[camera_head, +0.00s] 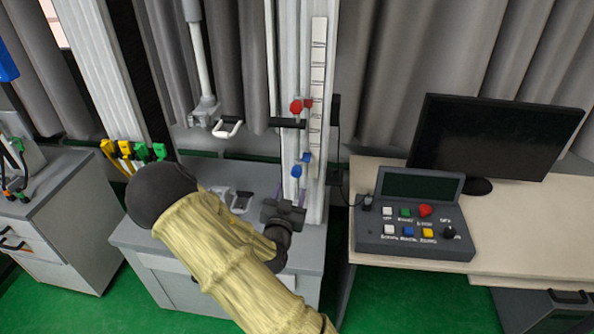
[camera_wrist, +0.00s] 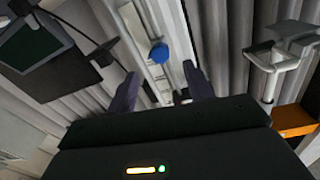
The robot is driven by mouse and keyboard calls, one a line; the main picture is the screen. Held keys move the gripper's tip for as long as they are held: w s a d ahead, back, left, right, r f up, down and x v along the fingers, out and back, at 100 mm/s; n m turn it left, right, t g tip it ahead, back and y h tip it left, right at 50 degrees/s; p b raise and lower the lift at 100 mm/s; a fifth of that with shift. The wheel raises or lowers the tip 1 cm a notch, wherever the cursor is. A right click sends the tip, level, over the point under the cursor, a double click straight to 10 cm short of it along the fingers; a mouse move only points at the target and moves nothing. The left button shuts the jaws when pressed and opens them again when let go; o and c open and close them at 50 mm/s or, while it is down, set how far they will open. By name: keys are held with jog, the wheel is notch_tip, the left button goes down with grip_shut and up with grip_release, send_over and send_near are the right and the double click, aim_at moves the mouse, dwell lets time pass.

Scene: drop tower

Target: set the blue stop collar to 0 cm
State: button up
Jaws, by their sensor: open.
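The blue stop collar (camera_head: 302,163) sits low on the white upright column, beside the vertical scale strip (camera_head: 317,90). A blue knob shows on it, and it also appears in the wrist view (camera_wrist: 158,53) beyond the fingertips. A red collar (camera_head: 301,105) sits higher on the same column. My gripper (camera_head: 287,196) is just below the blue collar in the head view. In the wrist view its two purple-grey fingers (camera_wrist: 160,90) stand apart with nothing between them. The scale's figures are too small to read.
A control box (camera_head: 415,225) and a monitor (camera_head: 495,138) stand on the right table. Cables with yellow and green plugs (camera_head: 135,150) hang at left.

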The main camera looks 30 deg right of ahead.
aim_at(295, 175)
jog(key=p+x, duration=0.2)
jog(key=x, duration=0.8)
jog(key=shift+w+d, duration=0.25)
jog(key=shift+r, duration=0.1)
grip_shut()
